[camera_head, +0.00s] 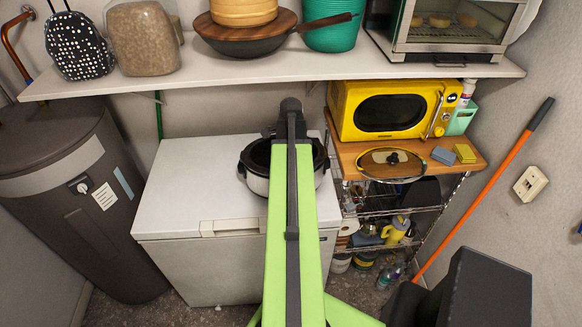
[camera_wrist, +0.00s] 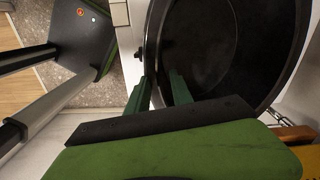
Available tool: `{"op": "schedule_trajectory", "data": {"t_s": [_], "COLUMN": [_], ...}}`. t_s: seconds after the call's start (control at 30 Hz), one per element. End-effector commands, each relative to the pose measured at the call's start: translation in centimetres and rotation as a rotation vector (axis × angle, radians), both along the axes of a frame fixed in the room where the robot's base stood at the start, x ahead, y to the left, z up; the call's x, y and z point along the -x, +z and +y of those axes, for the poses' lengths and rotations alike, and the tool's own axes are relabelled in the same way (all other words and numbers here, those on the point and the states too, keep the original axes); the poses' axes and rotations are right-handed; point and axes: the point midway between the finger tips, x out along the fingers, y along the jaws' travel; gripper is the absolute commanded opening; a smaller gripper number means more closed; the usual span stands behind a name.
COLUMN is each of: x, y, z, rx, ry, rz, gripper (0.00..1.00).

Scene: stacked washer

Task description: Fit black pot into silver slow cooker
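The silver slow cooker (camera_head: 256,185) stands on the white chest freezer, partly hidden behind my arm. Black shows inside its rim. In the wrist view the round black pot (camera_wrist: 225,45) fills the upper right, and I look down into its empty inside. I cannot tell how deep the pot sits in the cooker. My gripper (camera_wrist: 162,80) is at the pot's left edge. One green finger is at the outer side of the rim and the other is over the inside, with a gap between them. In the head view the fingers are hidden by my arm.
The white freezer top (camera_head: 190,175) is clear left of the cooker. At right, a wooden-topped cart (camera_head: 420,185) holds a yellow microwave (camera_head: 390,112) and a glass lid (camera_head: 391,165). A loaded shelf (camera_head: 270,68) runs above. A dark tank (camera_head: 75,200) stands at left.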

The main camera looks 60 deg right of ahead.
Motion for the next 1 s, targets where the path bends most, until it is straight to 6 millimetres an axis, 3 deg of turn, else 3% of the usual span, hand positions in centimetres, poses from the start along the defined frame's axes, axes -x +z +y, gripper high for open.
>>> {"op": "schedule_trajectory", "data": {"t_s": [0.27,0.73,1.0], "x": [0.0,0.0,0.0], "y": [2.5,12.4,13.3], "z": [0.0,0.0,0.0], "rx": [0.0,0.0,0.0], "ry": [0.0,0.0,0.0], "rz": [0.0,0.0,0.0], "gripper": [0.27,0.27,0.27]}}
